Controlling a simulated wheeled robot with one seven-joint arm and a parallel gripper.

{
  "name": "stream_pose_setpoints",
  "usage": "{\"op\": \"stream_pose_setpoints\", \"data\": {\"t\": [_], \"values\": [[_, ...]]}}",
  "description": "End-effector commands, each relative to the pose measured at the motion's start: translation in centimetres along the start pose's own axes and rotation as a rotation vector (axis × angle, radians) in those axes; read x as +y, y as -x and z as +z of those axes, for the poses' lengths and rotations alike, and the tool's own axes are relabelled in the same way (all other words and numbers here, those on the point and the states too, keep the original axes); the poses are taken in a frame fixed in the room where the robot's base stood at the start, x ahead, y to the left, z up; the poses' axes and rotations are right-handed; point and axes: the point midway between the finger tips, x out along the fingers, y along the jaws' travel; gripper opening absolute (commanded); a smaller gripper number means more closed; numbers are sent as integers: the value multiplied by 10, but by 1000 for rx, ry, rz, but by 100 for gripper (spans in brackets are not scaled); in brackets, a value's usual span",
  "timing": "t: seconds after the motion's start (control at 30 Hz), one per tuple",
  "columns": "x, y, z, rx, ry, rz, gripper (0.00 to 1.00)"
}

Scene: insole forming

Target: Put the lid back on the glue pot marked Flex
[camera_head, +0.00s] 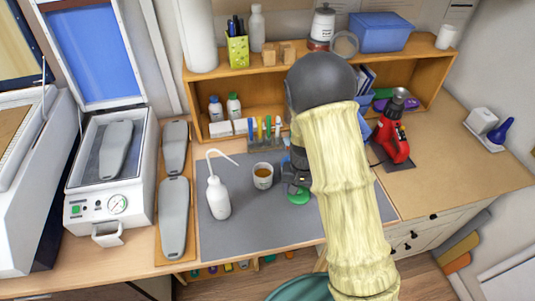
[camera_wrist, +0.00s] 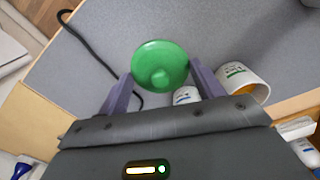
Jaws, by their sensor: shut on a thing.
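My gripper (camera_head: 297,184) is over the grey mat and shut on a round green lid (camera_head: 299,197). An open white pot (camera_head: 263,176) with amber glue stands upright on the mat, just left of my gripper. It also shows in the wrist view (camera_wrist: 243,84), with a green mark on its label; I cannot read the name. A second white labelled container (camera_wrist: 186,95) is partly hidden behind the lid and a finger.
A white squeeze bottle (camera_head: 218,197) stands left of the pot. A rack of coloured tools (camera_head: 266,133) and a wooden shelf (camera_head: 290,62) are behind. A red device (camera_head: 394,137) stands at the right. The front of the grey mat (camera_head: 262,222) is clear.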

Motion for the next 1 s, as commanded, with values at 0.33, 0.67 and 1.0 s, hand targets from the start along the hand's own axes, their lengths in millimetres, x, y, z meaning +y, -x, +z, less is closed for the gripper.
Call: {"op": "stream_pose_setpoints", "data": {"t": [0.33,0.67,1.0], "values": [[80,-36,-12,-4,61,-14,45],[88,-45,-12,1,74,-20,45],[89,-45,-12,0,72,-20,45]]}}
